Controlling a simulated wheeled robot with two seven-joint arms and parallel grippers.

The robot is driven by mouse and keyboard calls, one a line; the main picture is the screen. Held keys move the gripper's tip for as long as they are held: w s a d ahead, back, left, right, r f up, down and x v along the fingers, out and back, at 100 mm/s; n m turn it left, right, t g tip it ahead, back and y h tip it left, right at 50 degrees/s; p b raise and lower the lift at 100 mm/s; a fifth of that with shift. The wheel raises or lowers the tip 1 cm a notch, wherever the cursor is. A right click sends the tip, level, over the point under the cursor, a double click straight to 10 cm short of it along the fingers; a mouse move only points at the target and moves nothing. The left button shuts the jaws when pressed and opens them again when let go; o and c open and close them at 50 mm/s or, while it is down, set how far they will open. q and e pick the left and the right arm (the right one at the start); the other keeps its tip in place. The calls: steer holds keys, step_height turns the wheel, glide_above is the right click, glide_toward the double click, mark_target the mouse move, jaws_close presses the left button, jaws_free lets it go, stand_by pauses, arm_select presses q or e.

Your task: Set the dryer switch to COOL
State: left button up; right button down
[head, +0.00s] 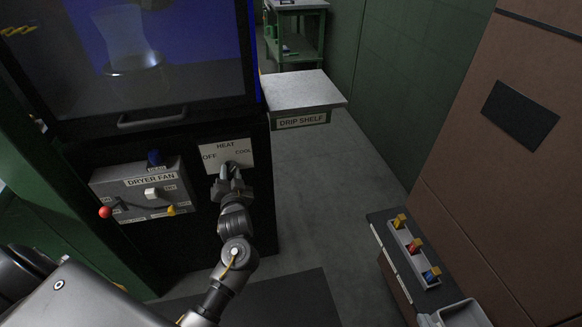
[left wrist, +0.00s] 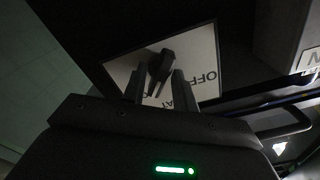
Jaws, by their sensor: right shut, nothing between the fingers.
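The dryer switch is a dark knob on a white plate (head: 213,150) marked HEAT, OFF and COOL, below the dark window. My left gripper (head: 231,178) is right in front of the knob and partly hides it. In the left wrist view the dark knob (left wrist: 161,64) stands out from the plate (left wrist: 203,50), with OFF at its right. There my left gripper (left wrist: 159,88) has its fingers apart, one to each side of the knob's near end. I cannot tell whether they touch it or which mark it points to. My right gripper is not in view.
A grey DRYER FAN box (head: 145,190) with red, blue and yellow knobs juts out left of the plate. A handle (head: 152,121) sits above it. The DRIP SHELF (head: 305,92) is at the right. A low console (head: 408,262) stands farther right, with open floor between.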

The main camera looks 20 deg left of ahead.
arm_select(q)
steer(key=shift+o, duration=0.6)
steer(key=shift+s+d+r+p, duration=0.1)
steer(key=shift+s+d+p, duration=0.3)
steer(key=shift+s+p, duration=0.15)
steer(key=shift+p+v, duration=0.95)
steer(key=shift+v, duration=0.85)
glide_toward(230, 172)
steer(key=v, duration=0.3)
steer(key=shift+s+d, duration=0.1)
steer(key=shift+d, duration=0.05)
